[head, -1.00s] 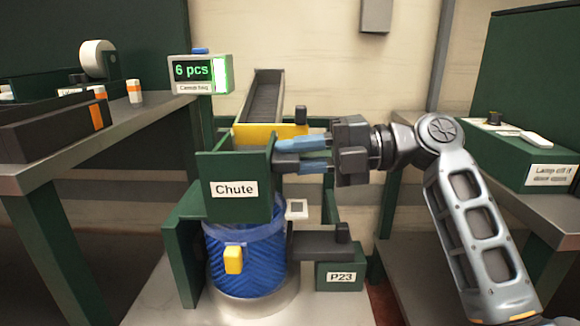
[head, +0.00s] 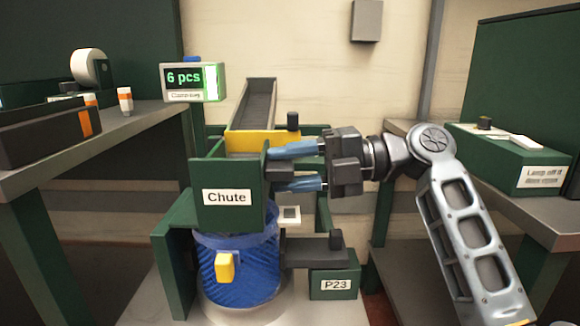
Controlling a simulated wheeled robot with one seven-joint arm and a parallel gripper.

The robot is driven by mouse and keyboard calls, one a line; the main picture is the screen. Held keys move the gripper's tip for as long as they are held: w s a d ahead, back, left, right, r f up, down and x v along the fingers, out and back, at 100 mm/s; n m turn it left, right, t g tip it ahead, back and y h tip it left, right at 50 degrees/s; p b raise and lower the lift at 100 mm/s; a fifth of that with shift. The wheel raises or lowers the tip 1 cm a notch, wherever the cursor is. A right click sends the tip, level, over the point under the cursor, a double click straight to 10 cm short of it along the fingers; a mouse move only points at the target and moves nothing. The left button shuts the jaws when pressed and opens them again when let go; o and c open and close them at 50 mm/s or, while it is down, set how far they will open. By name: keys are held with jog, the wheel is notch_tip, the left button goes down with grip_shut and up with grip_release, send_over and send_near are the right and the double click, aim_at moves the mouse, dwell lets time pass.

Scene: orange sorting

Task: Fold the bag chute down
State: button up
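The green bag chute (head: 227,215) with a white "Chute" label stands upright above a blue mesh bag (head: 245,285) on a round stand. My gripper (head: 298,168) is at the chute's right side. Its two blue fingers are spread apart, one above the other, pointing left. A small dark handle-like part (head: 279,171) on the chute's right side lies between the fingertips. I see a gap around it, but cannot tell whether either finger touches it. A yellow clip (head: 225,267) sits on the front of the bag.
A sloping grey channel (head: 254,103) with a yellow front edge rises behind the chute. A counter display reading "6 pcs" (head: 195,81) stands at the left. A dark lever (head: 310,248) and green "P23" box (head: 334,285) lie below my gripper. Benches flank both sides.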

jog(key=shift+r, duration=0.1)
jog(key=d+p, duration=0.1)
jog(key=d, duration=0.6)
jog(key=shift+d+r, duration=0.35)
jog(key=shift+r, duration=0.05)
jog(key=shift+s, duration=0.1)
